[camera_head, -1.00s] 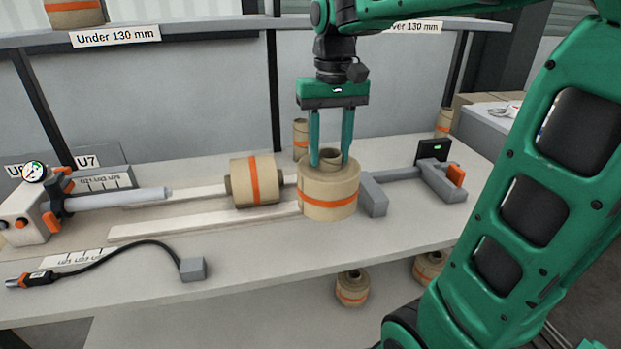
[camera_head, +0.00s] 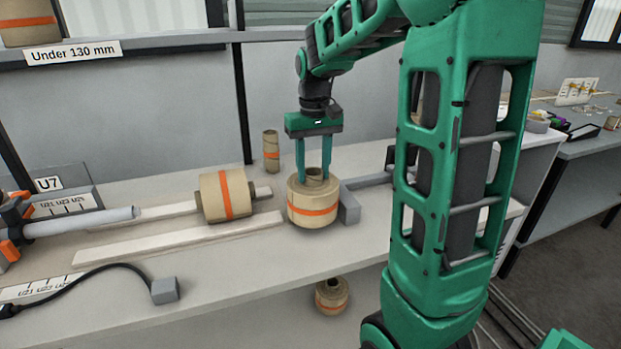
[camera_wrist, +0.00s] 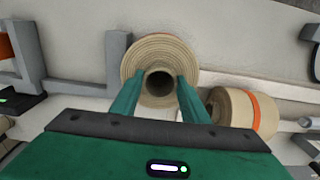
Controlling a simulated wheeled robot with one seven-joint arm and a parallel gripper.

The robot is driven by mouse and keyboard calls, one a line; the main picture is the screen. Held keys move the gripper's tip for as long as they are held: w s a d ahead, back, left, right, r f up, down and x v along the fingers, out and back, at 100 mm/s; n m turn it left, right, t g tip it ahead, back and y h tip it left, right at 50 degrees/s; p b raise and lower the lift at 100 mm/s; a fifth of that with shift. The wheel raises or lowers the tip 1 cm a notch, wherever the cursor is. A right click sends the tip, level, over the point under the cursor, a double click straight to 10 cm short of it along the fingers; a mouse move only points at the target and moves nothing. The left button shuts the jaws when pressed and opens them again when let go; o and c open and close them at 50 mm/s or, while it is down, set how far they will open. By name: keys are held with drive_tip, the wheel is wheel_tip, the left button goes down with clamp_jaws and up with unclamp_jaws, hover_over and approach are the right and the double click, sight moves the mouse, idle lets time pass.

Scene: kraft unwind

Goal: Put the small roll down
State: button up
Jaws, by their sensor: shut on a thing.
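The tan roll with an orange band (camera_head: 312,216) stands upright at the bench's right part, its narrow core poking up at the top. My gripper (camera_head: 314,176) points down from above, its two teal fingers shut on that core. In the wrist view the roll (camera_wrist: 152,50) shows from above, with a finger on each side of the dark core hole; my gripper (camera_wrist: 160,90) reaches in from below. Its base looks at or very near the bench; I cannot tell whether it touches.
Another banded roll (camera_head: 225,196) lies on its side to the left, apart from the held one. A grey block (camera_head: 348,207) is close on the right. A slim roll (camera_head: 271,152) stands behind. White strips (camera_head: 180,240) lie on the bench (camera_head: 230,275). A roll (camera_head: 331,295) sits below.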

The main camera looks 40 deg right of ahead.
drive_tip(key=shift+f, duration=1.3)
drive_tip(key=o, duration=1.2)
drive_tip(key=shift+f, duration=0.1)
